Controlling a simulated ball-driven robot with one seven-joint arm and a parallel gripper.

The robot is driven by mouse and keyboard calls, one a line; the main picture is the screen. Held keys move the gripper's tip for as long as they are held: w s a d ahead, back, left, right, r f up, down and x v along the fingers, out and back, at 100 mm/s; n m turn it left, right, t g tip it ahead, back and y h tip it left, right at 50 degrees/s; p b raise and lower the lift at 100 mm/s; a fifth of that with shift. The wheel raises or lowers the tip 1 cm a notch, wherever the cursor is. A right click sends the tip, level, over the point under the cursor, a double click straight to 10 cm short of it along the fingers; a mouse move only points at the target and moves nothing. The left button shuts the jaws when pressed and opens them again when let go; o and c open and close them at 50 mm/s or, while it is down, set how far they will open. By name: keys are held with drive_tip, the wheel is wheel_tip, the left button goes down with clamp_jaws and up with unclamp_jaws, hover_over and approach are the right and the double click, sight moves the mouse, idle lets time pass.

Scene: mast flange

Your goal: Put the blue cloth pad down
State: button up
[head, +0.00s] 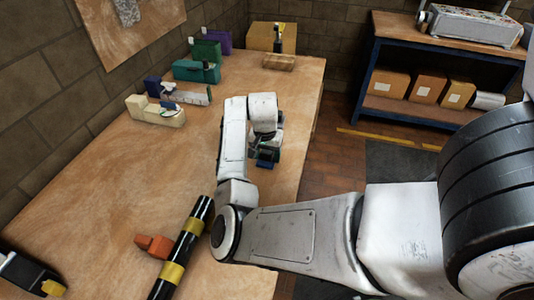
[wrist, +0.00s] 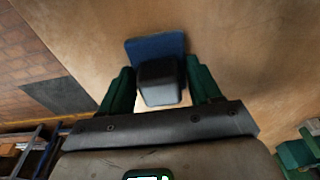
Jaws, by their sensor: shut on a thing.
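The blue cloth pad (wrist: 155,46) shows in the wrist view just beyond my fingertips, with a dark grey block (wrist: 160,80) on its near side. My gripper (wrist: 158,88) has green fingers on either side of that grey block and is shut on it, so it holds the pad. In the head view my gripper (head: 264,152) is over the right part of the wooden workbench (head: 130,180), with a bit of the blue pad (head: 265,164) below it. I cannot tell whether the pad touches the bench.
A black and yellow striped bar (head: 186,245) and an orange block (head: 154,245) lie on the near bench. A cream block (head: 155,111), a teal case (head: 197,71) and other items line the wall side. The bench's right edge is close to my gripper. Bare wood surrounds it leftward.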

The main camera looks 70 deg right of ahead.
sight(266, 162)
drive_tip(key=shift+f, duration=0.15)
drive_tip(key=o, duration=0.9)
drive_tip(key=r, duration=0.4)
drive_tip(key=a+r, duration=0.1)
drive_tip(key=r, duration=0.7)
drive_tip(key=shift+a+r, duration=0.15)
drive_tip(key=shift+a, duration=0.25)
drive_tip(key=shift+s, duration=0.1)
